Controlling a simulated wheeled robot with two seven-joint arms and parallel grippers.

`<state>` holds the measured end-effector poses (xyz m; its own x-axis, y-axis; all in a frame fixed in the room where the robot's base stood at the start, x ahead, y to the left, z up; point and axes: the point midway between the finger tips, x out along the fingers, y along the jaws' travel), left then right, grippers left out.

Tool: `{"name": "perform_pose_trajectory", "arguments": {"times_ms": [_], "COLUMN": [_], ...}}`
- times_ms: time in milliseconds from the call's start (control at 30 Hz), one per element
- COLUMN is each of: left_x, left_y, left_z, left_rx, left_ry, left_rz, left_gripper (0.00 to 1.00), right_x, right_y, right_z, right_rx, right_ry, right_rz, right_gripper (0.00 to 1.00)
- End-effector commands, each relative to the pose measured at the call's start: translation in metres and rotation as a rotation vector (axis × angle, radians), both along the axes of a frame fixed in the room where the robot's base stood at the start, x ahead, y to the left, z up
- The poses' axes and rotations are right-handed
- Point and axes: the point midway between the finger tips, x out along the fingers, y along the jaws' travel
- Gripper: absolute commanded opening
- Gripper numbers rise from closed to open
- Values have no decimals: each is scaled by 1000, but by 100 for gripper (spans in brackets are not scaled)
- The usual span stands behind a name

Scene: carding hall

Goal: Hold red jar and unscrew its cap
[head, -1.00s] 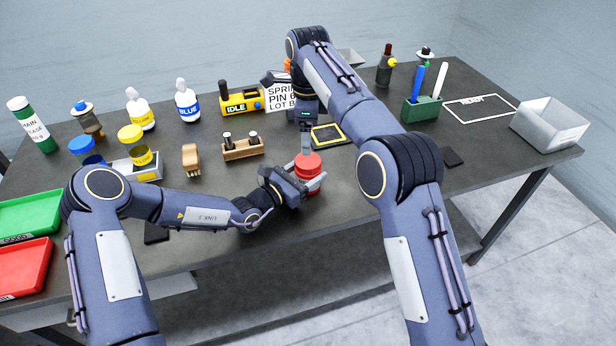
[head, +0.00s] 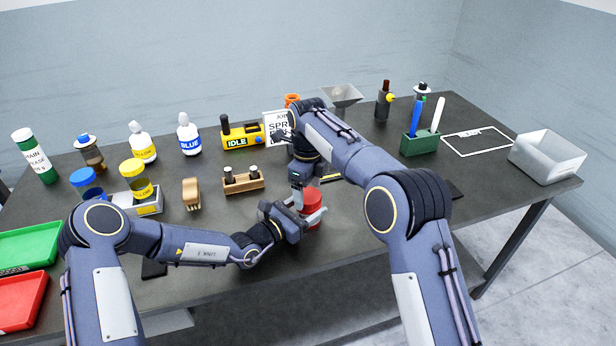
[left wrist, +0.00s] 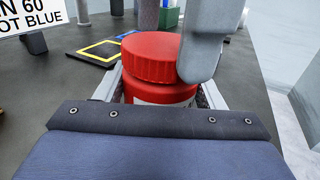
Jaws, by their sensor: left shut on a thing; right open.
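The red jar (head: 312,212) stands upright near the front middle of the table, its ribbed red cap (left wrist: 150,57) on top. My left gripper (head: 305,217) is shut around the jar's body from the left. The left wrist view shows the jar body (left wrist: 160,91) between its fingers, with part of a white label. My right gripper (head: 312,188) is open at cap height, coming from behind and above. In the left wrist view one grey finger (left wrist: 205,40) overlaps the cap's right side; I cannot tell whether it touches. Its other finger is not clear there.
A yellow-framed pad (left wrist: 98,50) lies behind the jar. A wooden block with dark-capped pieces (head: 243,181) and a brush (head: 191,194) stand left. A green pen holder (head: 419,144), white outline (head: 478,143) and grey bin (head: 547,158) are right.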

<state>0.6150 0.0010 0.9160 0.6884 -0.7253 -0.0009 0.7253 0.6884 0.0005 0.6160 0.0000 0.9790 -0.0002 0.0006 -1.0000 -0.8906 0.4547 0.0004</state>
Motion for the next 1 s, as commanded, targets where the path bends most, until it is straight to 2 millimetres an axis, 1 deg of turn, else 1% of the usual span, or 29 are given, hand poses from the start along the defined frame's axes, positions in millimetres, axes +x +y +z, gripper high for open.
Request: {"name": "perform_pose_trajectory", "arguments": {"times_ms": [33, 133, 400, 467, 700, 767, 867, 967, 1000], "left_x": [0, 0, 0, 0, 0, 0, 0, 0, 0], "left_y": [0, 0, 0, 0, 0, 0, 0, 0, 0], "left_z": [0, 0, 0, 0, 0, 0, 0, 0, 0], "left_rx": [0, 0, 0, 0, 0, 0, 0, 0, 0], "left_ry": [0, 0, 0, 0, 0, 0, 0, 0, 0], "left_rz": [1, 1, 1, 1, 1, 1, 1, 1, 1], "left_gripper": [0, 0, 0, 0, 0, 0, 0, 0, 0], "right_x": [0, 0, 0, 0, 0, 0, 0, 0, 0], "right_y": [0, 0, 0, 0, 0, 0, 0, 0, 0], "right_z": [-5, -10, -11, -11, -11, -11, -11, -11, -11], "right_rx": [-1, -1, -1, -1, -1, 0, 0, 0, 0], "right_ry": [3, 0, 0, 0, 0, 0, -1, -1, -1], "right_rz": [0, 0, 0, 0, 1, 1, 21, 135, 212], "right_gripper": [78, 78, 78, 72, 40, 33, 33, 33, 33]}}
